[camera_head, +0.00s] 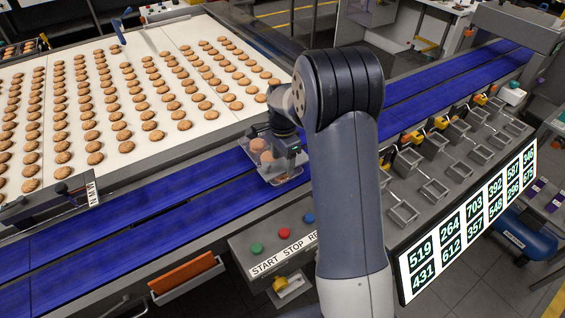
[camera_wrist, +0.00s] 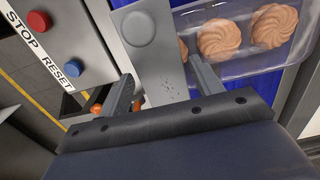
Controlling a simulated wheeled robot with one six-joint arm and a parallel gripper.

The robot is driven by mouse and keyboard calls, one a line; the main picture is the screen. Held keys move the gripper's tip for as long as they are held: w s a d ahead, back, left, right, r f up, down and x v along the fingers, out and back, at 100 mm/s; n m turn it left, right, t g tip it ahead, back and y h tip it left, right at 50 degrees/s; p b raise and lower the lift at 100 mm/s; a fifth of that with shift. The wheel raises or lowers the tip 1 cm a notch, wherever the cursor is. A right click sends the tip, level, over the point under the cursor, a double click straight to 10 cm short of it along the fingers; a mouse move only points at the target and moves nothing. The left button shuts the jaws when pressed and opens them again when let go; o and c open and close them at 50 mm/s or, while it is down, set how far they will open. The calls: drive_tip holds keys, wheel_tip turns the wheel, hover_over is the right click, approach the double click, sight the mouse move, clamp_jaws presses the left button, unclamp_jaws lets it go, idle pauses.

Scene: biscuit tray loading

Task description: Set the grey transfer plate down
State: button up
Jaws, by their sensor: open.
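A pale grey plate (camera_wrist: 150,62) with a round raised disc lies between the two fingers of my gripper (camera_wrist: 162,72) in the wrist view. It looks like the transfer plate. The fingers are spread, one on each side of it; whether they touch it, and what it rests on, I cannot tell. In the head view my gripper (camera_head: 280,146) is low over the blue conveyor, and I cannot make out the plate there. A clear tray (camera_head: 286,178) with biscuits stands under and beside the gripper. The tray (camera_wrist: 228,68) also shows right of the plate in the wrist view.
The blue conveyor (camera_head: 190,205) runs beside a white table (camera_head: 150,42) of biscuit rows. A button console (camera_head: 270,262) stands on the near side. Metal bins (camera_head: 403,212) and a number display (camera_head: 470,225) are at right. An orange-topped holder (camera_head: 185,272) is at lower left.

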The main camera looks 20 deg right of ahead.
drive_tip(key=shift+c, duration=0.5)
drive_tip(key=c, duration=0.8)
